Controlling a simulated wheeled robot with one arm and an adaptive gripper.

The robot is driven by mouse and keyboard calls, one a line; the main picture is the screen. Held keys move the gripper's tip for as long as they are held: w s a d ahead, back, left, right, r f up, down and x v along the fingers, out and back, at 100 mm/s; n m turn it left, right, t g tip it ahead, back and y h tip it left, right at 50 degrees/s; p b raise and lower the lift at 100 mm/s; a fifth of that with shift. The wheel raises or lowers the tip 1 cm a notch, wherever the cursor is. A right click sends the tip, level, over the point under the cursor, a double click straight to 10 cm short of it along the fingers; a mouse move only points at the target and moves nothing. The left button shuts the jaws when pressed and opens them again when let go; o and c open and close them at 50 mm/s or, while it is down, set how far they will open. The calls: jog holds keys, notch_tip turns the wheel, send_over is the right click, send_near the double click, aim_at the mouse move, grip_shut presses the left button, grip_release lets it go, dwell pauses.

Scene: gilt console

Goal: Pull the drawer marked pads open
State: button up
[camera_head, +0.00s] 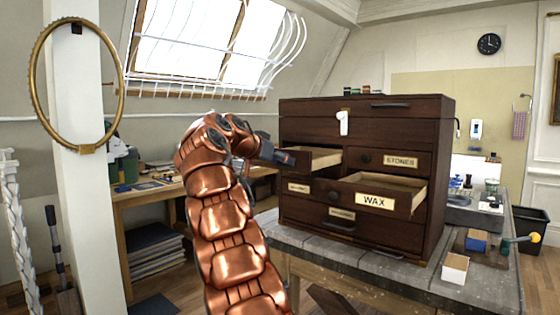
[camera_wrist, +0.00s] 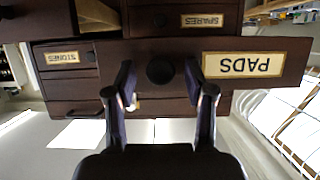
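The drawer marked PADS (camera_wrist: 255,64) fills the middle of the wrist view, its label upside down, with a dark round knob (camera_wrist: 160,69). In the head view it is the upper-left drawer (camera_head: 318,154) of the dark wooden chest (camera_head: 365,130). It stands partly out, and its pale inside shows. My gripper (camera_wrist: 160,75) is open, one finger on each side of the knob, with gaps visible between fingers and knob. In the head view my gripper (camera_head: 285,156) is at the drawer front, which it partly hides.
The WAX drawer (camera_head: 375,200) stands open at the lower right. The STONES drawer (camera_head: 400,161) and the SPARES drawer (camera_wrist: 202,20) look shut. A white post (camera_head: 85,180) stands left.

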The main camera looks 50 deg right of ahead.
jog(key=v, duration=1.2)
jog(key=shift+f, duration=0.1)
dwell(0.6)
